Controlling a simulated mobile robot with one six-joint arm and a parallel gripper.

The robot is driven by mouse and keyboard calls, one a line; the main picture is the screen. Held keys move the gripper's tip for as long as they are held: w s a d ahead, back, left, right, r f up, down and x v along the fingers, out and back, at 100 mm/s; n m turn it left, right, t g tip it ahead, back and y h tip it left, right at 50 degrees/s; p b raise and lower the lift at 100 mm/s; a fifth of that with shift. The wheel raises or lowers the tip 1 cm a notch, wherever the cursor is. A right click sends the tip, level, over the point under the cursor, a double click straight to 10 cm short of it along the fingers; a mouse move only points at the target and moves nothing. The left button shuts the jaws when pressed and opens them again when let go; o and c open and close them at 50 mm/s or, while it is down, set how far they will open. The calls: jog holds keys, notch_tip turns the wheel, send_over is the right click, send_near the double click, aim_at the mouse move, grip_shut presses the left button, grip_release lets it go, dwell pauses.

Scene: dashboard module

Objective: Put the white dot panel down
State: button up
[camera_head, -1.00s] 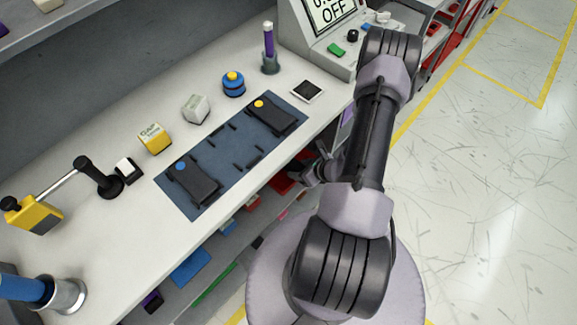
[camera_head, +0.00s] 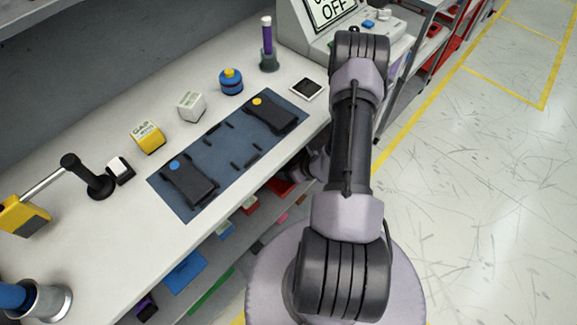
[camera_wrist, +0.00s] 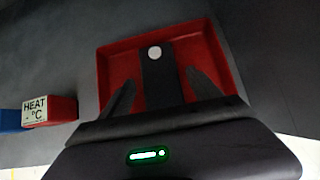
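The white dot panel (camera_wrist: 160,75) is a dark, narrow panel with a white round dot near its far end. In the wrist view it lies within the outline of a red tray (camera_wrist: 108,72). The panel's near end is hidden by my gripper body. In the head view my gripper is mostly hidden beside my arm, below the bench top's front edge.
A blue mat (camera_head: 215,142) on the bench holds two dark panels, one with a blue dot (camera_head: 190,182) and one with a yellow dot (camera_head: 268,113). Coloured bins, including a red one (camera_head: 281,186), sit on the shelf below. A HEAT box (camera_wrist: 50,109) is left of the tray.

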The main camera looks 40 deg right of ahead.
jog(key=shift+r, duration=0.35)
jog(key=p+v, duration=0.5)
jog(key=v, duration=0.6)
jog(key=shift+s+r, duration=0.15)
jog(key=shift+s, duration=0.15)
